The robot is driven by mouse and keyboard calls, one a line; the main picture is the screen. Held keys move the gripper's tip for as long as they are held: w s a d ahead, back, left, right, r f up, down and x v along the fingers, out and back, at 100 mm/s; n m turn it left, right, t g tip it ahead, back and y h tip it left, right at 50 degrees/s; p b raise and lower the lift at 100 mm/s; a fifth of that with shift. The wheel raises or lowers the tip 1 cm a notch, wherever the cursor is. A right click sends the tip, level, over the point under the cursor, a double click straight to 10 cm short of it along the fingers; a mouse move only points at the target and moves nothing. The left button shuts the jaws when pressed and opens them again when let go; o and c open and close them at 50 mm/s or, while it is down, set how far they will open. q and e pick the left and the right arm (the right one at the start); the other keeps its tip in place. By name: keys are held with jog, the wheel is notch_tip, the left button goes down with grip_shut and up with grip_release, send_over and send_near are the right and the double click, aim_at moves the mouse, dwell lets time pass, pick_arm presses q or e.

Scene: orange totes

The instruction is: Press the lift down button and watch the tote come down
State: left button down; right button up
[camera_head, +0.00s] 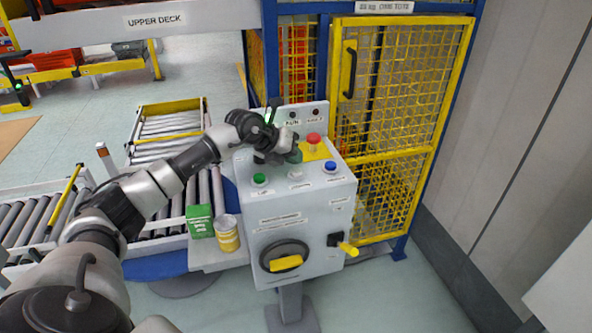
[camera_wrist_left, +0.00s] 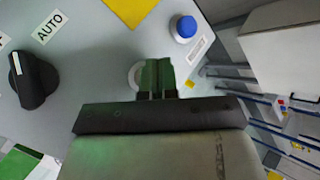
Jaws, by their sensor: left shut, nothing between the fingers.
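The grey control box (camera_head: 300,215) stands on a post in front of the lift cage. Its face carries a green button (camera_head: 260,180), a white button (camera_head: 295,174), a blue button (camera_head: 330,166) and a red mushroom button (camera_head: 314,139). Their small labels are too blurred to read. My left gripper (camera_head: 293,157) is over the box's upper face, behind the white button. In the left wrist view its fingers (camera_wrist_left: 157,77) are shut and empty, partly covering a pale round button (camera_wrist_left: 135,76); I cannot tell whether they touch it. Red-orange shapes (camera_head: 296,60) show behind mesh; I cannot tell whether one is the tote.
The yellow mesh cage door (camera_head: 395,110) is closed behind the box. A green carton (camera_head: 200,221) and a yellow can (camera_head: 227,233) stand left of the box. Roller conveyors (camera_head: 168,128) lie further left. A black selector knob (camera_wrist_left: 35,80) sits near an AUTO label.

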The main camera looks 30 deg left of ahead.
pick_arm(q)
jog(key=shift+f, duration=0.15)
dwell(0.5)
jog(key=shift+f, duration=0.3)
